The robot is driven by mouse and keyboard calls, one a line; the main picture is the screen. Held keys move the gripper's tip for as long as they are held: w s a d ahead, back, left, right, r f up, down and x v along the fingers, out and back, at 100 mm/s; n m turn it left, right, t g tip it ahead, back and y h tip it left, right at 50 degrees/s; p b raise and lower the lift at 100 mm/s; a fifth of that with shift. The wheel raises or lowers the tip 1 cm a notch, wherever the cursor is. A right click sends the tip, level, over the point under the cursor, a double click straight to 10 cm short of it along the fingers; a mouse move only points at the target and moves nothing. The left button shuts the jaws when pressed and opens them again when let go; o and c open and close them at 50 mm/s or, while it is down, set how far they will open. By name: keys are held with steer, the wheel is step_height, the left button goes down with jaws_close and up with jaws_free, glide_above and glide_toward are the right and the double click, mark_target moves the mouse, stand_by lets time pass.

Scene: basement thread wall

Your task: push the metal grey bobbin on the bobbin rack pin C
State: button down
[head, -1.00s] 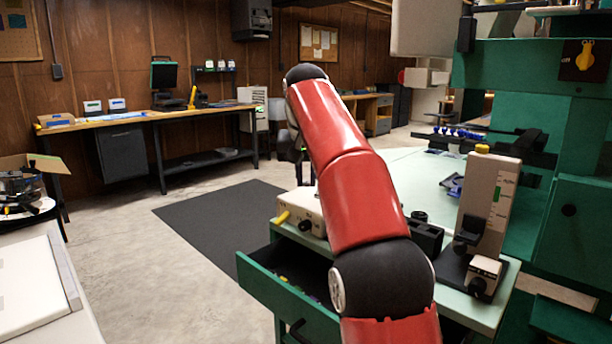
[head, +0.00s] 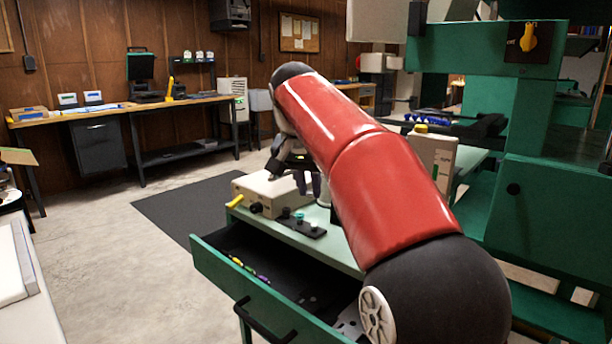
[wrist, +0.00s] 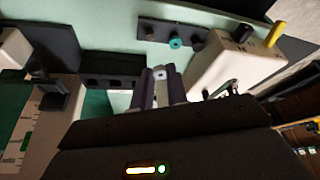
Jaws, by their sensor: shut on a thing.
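My gripper (wrist: 163,92) is shut on the metal grey bobbin (wrist: 160,73), which shows as a small pale grey piece between the fingertips in the wrist view. In the head view my gripper (head: 307,184) hangs above the green table, partly behind my arm. The dark bobbin rack (wrist: 157,28) lies ahead of the fingertips, apart from them. It also shows in the head view (head: 316,232). A teal bobbin (wrist: 176,42) sits at its middle, with dark pins on either side. The pin letters are too small to read, so I cannot tell which is C.
A beige box (head: 268,191) with a yellow lever stands beside the rack. An open green drawer (head: 262,294) juts out below the tabletop. A beige upright unit (head: 434,157) stands behind my arm. A dark block (wrist: 112,75) lies left of my fingers in the wrist view.

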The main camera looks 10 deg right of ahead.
mark_target(315, 225)
steer(key=shift+s+d+f, duration=0.3)
steer(key=shift+s, duration=0.1)
step_height(315, 225, down, 4)
steer(key=b, duration=0.5)
steer(key=shift+f, duration=0.65)
steer(key=shift+f, duration=0.15)
steer(key=shift+f, duration=0.1)
steer(key=c, duration=1.3)
jaws_free()
